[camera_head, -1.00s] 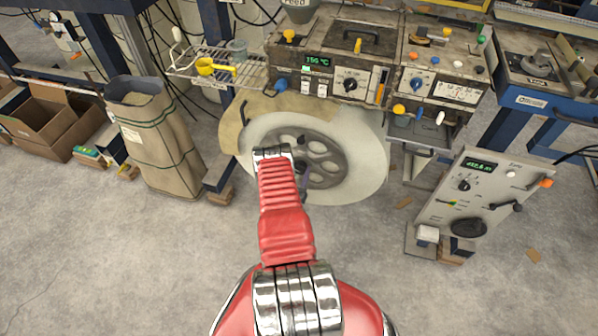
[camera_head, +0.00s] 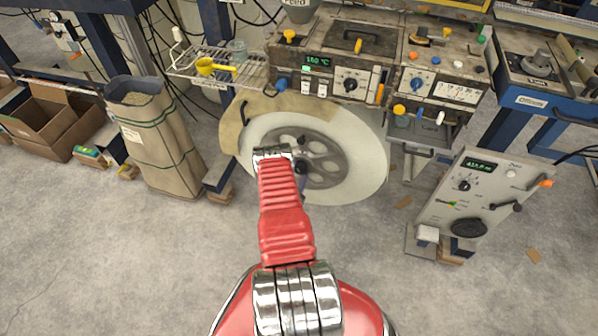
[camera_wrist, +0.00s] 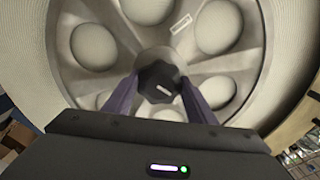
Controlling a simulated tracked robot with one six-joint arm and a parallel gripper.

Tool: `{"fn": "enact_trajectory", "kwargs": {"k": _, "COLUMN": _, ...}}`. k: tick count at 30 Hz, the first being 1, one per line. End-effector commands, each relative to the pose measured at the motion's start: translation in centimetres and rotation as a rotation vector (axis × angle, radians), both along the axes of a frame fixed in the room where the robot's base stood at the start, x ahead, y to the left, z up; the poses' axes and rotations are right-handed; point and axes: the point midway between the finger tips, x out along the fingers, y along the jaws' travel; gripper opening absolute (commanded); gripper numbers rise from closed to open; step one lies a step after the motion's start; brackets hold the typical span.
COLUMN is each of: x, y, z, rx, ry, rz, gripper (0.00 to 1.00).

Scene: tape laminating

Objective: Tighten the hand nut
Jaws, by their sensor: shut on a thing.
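The hand nut (camera_wrist: 158,82) is a dark lobed knob with a small white mark, at the hub of the wheel. My gripper (camera_wrist: 160,92) has its two purple fingers on either side of the nut and is shut on it. The grey spoked wheel (camera_wrist: 215,65) with round holes fills the wrist view. In the head view the grey wheel (camera_head: 325,172) sits inside a large pale roll (camera_head: 365,165) under the machine. There my arm hides the nut and most of the gripper.
The machine panel (camera_head: 320,85) with knobs and a display stands above the roll. A tilted control box (camera_head: 475,200) is on the right. A tall brown sack (camera_head: 158,145) stands on the left. A wire shelf (camera_head: 205,68) holds a yellow scoop.

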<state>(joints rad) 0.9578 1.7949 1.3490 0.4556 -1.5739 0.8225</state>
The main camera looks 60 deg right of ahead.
Motion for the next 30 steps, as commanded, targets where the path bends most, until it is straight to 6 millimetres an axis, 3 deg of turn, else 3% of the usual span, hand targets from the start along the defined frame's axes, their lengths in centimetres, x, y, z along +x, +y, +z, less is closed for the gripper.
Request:
{"fn": "enact_trajectory", "kwargs": {"k": 12, "x": -0.02, "y": 0.24, "z": -0.37, "rx": 0.049, "ry": -0.248, "rz": 0.002, "gripper": 0.29}}
{"fn": "enact_trajectory", "kwargs": {"k": 29, "x": -0.12, "y": 0.24, "z": -0.42, "rx": 0.056, "ry": -0.288, "rz": 0.000, "gripper": 0.29}}
{"fn": "enact_trajectory", "kwargs": {"k": 30, "x": -0.13, "y": 0.24, "z": -0.42, "rx": 0.056, "ry": -0.288, "rz": 0.000, "gripper": 0.53}}
